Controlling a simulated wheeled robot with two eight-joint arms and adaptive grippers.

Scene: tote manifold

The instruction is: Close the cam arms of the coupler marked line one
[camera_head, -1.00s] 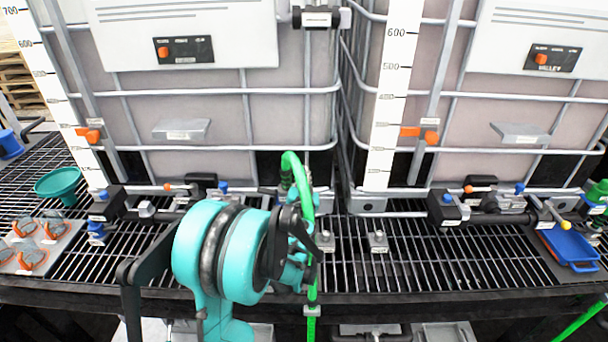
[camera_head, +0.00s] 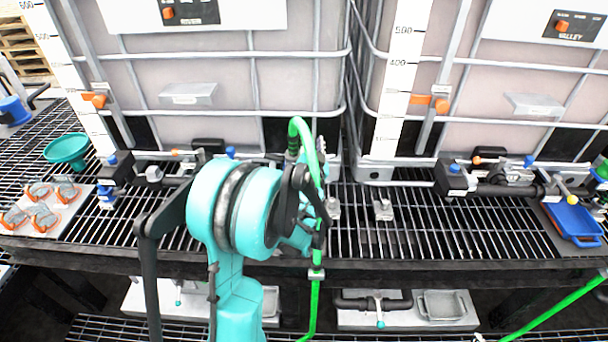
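A green hose (camera_head: 307,140) bends over at the front of the left tank and runs down past the grating's front edge. Its upper end meets a dark coupler (camera_head: 293,150) beside the tank outlet. The cam arms and any line one marking on it are too small or hidden to make out. My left gripper (camera_head: 314,212) is at the hose, just below and right of the coupler. My turquoise arm and black wrist hide most of it, so its fingers and any grip cannot be made out. My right gripper is not in view.
Two caged tanks (camera_head: 215,130) stand behind the black grating (camera_head: 420,238). A teal funnel (camera_head: 66,148) and goggles (camera_head: 42,212) on a pale board lie left. A blue tray (camera_head: 572,222) lies right. Right-centre grating is mostly clear.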

